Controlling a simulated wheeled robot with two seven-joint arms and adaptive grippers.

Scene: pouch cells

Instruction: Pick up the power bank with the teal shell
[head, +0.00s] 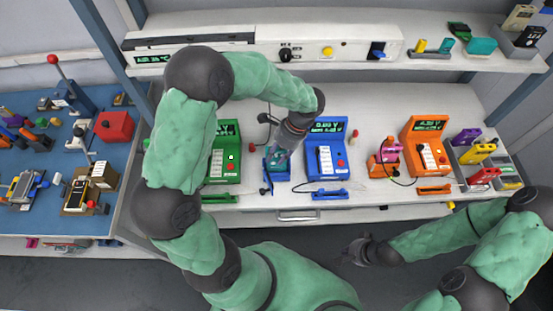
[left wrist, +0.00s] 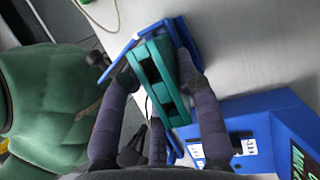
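The power bank with the teal shell (left wrist: 158,72) sits in a blue cradle (left wrist: 95,58) in the left wrist view, with dark slots on its upper face. In the head view the teal shell (head: 278,163) is partly hidden by my left gripper (head: 282,150), which reaches down over it. In the left wrist view the fingers of my left gripper (left wrist: 158,70) lie on either side of the shell, very close to it; I cannot tell whether they press on it. My right gripper (head: 360,252) is low in front of the bench, away from the cells, with nothing visible in it.
A green tester (head: 224,160) stands left of the cradle, a blue tester (head: 326,155) close on its right, and an orange tester (head: 425,150) further right. A pink and orange unit (head: 385,160) stands between those two. A teal block (head: 481,46) lies on the upper shelf.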

